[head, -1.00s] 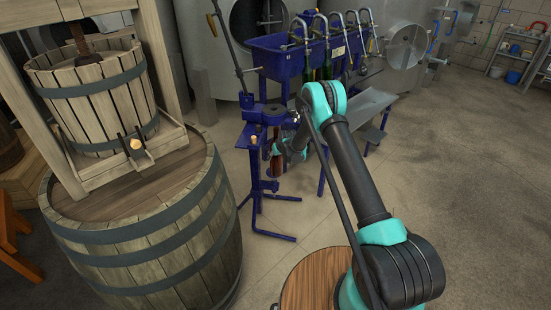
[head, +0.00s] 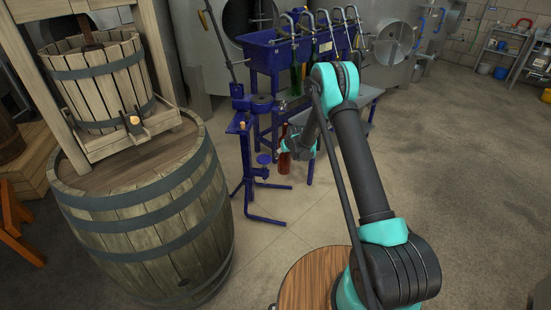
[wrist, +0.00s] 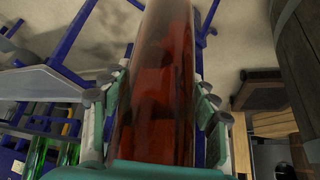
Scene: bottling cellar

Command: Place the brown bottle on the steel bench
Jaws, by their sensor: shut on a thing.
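The brown bottle (head: 284,158) is upright in the head view, just right of the small round plate of a blue stand. In the wrist view the reddish-brown glass bottle (wrist: 157,85) fills the middle, between the finger pads. My gripper (head: 291,145) is shut on it, with pads on both sides in the wrist view (wrist: 158,112). The bottle appears held clear of the floor. A grey metal surface, likely the steel bench (head: 371,94), lies beside the blue filler, partly hidden by my arm. A grey slab (wrist: 45,84) shows left in the wrist view; I cannot tell whether it is the same.
The blue stand (head: 248,175) with splayed feet is close left of the bottle. A blue filler (head: 270,55) with spouts and green bottles stands behind. A large barrel (head: 150,230) stands left. The floor at right is open.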

